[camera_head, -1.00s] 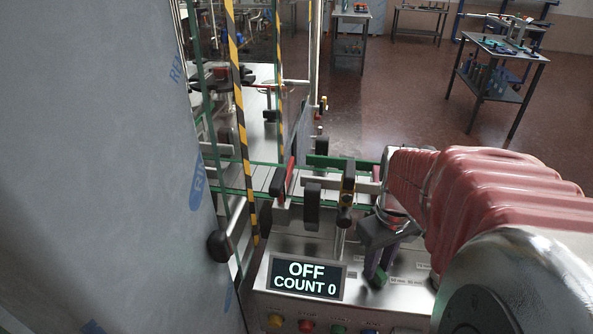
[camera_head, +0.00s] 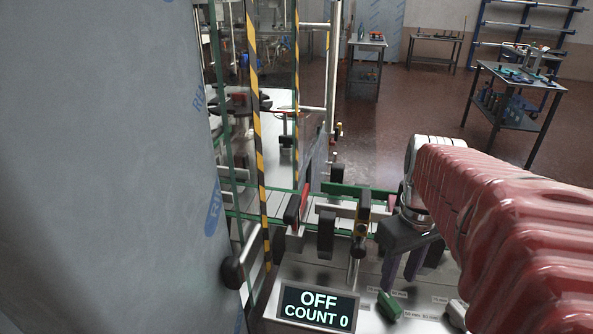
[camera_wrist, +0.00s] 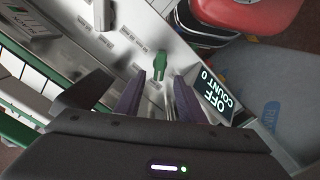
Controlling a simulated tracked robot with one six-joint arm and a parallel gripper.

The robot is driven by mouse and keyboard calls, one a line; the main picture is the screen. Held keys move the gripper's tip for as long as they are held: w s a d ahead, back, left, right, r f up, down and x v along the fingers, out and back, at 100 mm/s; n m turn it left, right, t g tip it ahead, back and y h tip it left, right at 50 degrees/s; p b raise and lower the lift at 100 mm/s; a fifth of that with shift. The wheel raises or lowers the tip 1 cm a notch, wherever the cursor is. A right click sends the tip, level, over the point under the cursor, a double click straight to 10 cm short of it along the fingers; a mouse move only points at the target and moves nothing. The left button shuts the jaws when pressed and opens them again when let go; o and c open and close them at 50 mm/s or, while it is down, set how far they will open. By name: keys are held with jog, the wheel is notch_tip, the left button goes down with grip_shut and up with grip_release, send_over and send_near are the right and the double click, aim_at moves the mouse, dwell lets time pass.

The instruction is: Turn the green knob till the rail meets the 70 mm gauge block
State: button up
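The green knob (camera_head: 389,305) is a small piece on the steel panel, right of the display; it also shows in the wrist view (camera_wrist: 160,64). My gripper (camera_head: 404,268) is above and behind it in the head view. In the wrist view my gripper (camera_wrist: 160,97) has its two purple fingers apart, nothing between them, with the knob beyond the tips. A green rail-like bar (camera_head: 352,192) runs across behind the panel. I cannot tell which piece is the 70 mm gauge block, nor whether any rail touches it.
The display (camera_head: 318,307) reads OFF, COUNT 0. A pale block (camera_head: 457,313) lies at the panel's right, by small mm labels. A black-knobbed clamp post (camera_head: 359,228) stands left of my gripper. A large film-wrapped panel (camera_head: 110,160) blocks the left side.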

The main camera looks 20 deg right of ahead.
notch_tip(320, 180, up, 6)
jog(key=shift+r, duration=0.2)
jog(key=shift+s, duration=0.1)
dwell(0.3)
